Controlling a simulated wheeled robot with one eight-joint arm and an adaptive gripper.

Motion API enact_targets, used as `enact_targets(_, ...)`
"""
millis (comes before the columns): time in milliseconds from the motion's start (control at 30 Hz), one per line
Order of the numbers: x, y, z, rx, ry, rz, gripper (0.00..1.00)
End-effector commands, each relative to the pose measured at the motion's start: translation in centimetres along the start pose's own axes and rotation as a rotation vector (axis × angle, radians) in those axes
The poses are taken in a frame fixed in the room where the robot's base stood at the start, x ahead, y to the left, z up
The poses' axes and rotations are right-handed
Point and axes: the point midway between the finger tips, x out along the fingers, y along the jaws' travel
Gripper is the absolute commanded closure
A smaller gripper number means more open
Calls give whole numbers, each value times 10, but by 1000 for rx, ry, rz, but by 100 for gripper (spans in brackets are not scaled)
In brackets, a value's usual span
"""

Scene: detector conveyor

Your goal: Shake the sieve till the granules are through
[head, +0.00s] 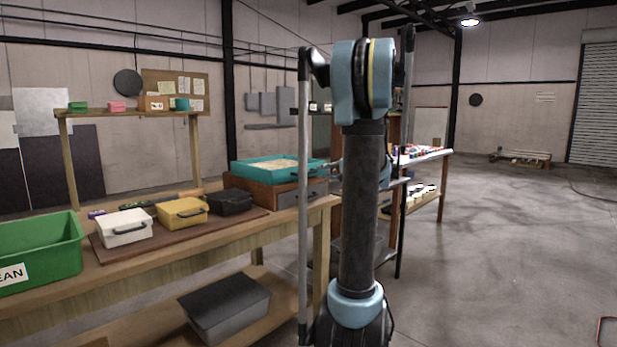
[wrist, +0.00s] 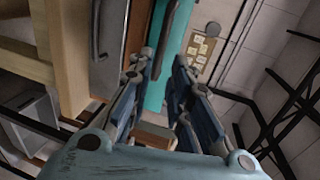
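The sieve appears to be the shallow teal tray (head: 240,180) holding pale granules (head: 272,164). It sits level on a wooden drawer box (head: 262,196) at the right end of the bench. Its teal side also shows as a strip (wrist: 170,50) in the wrist view, between and beyond my fingers. My gripper (wrist: 163,68) is open and empty, its fingers spread towards the tray's end. I cannot tell whether a finger touches it. In the head view my arm largely hides the gripper. The tray's underside is not visible.
White (head: 124,229), yellow (head: 182,213) and black (head: 229,201) lidded boxes stand on a brown board left of the tray. A green bin (head: 38,252) is at far left. A grey box (head: 225,305) lies on the lower shelf. Open floor (head: 500,240) is at right.

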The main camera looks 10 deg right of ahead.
Motion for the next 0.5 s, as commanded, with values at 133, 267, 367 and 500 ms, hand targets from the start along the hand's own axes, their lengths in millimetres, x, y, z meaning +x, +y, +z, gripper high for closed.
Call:
enact_targets(133, 28, 0, 1, 0, -3, 0, 81)
enact_targets(267, 50, 0, 1, 0, -3, -1, 81)
enact_targets(367, 67, 0, 1, 0, -3, -1, 81)
enact_targets(500, 85, 0, 0, 0, -2, -1, 81)
